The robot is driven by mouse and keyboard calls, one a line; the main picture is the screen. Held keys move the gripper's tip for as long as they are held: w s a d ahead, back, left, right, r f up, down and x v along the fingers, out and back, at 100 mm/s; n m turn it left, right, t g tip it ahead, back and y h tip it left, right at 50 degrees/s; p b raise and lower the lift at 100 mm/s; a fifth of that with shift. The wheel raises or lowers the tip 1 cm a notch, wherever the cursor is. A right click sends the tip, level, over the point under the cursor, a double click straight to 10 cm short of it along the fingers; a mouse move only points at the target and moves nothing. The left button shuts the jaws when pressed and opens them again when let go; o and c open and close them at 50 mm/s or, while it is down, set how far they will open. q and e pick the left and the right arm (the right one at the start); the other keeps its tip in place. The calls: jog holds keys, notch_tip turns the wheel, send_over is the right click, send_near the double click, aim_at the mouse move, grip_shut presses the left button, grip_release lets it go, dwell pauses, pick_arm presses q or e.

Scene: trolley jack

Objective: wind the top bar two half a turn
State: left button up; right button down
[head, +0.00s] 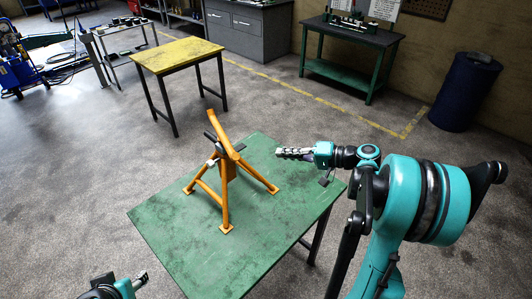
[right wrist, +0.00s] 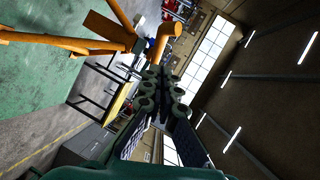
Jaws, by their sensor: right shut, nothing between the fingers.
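An orange stand (head: 225,175) with splayed legs stands upright on the green table (head: 165,240). Its orange top bar (head: 222,133) slants across the top of the post, with dark parts beside it. In the right wrist view the bar's rounded end (right wrist: 170,30) shows beyond my fingers. My right gripper (head: 280,152) is to the right of the stand, above the table, apart from the bar. Its fingers (right wrist: 158,85) lie together with nothing between them. My left gripper (head: 142,278) shows only partly at the bottom left, and its jaws are not clear.
A yellow-topped table (head: 180,54) stands behind the green one. A green workbench (head: 350,35), a grey cabinet (head: 240,32) and a blue barrel (head: 466,90) line the back. The green table's left and front areas are bare.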

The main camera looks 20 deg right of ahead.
jog(key=s+a+x, duration=0.1)
jog(key=s+x, duration=0.1)
jog(key=x, duration=0.9)
jog(key=shift+a+f+b, duration=0.45)
jog(key=shift+a, duration=0.05)
jog(key=shift+a, duration=0.1)
